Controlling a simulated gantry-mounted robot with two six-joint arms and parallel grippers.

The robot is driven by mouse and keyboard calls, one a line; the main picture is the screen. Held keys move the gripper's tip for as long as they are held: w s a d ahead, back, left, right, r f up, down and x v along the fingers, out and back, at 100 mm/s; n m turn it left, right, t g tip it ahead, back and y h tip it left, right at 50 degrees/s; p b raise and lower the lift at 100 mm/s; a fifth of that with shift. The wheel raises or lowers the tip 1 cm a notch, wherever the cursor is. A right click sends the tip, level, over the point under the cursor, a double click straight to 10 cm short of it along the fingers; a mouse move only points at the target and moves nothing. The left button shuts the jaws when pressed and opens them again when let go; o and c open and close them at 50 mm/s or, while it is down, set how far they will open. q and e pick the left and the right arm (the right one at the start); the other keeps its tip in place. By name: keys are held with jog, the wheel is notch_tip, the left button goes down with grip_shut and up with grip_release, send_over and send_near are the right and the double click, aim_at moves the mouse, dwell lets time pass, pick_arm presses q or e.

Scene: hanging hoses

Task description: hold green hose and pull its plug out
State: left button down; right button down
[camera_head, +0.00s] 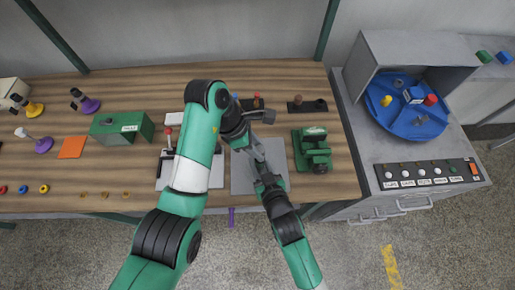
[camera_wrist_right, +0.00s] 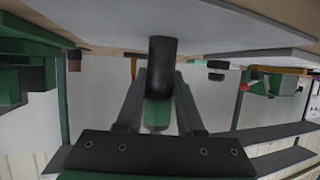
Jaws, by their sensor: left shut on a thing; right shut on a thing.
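My left gripper (camera_head: 258,158) points down over the grey plate (camera_head: 240,180) at the table's front edge. It is shut on what looks like the plug, which its own fingers hide. My right gripper (camera_head: 266,182) comes from the front, close beside it at the plate's edge. In the right wrist view its fingers (camera_wrist_right: 158,100) are shut on the green hose (camera_wrist_right: 157,115). A black cylindrical piece (camera_wrist_right: 162,62) sits right above the green part, against the underside of the plate. The head view does not show the green hose.
A purple hose (camera_head: 231,216) hangs at the table's front edge. A green machine (camera_head: 314,150) stands right of the plate. A grey cabinet with a blue turntable (camera_head: 415,118) and a button panel (camera_head: 425,175) stands further right. A green box (camera_head: 122,129) is on the left.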

aim_at(263, 149)
pick_arm(q)
jog(key=shift+r, duration=1.5)
jog(key=shift+r, duration=1.5)
pick_arm(e)
jog(key=shift+c, duration=2.2)
grip_release()
jog(key=v, duration=1.2)
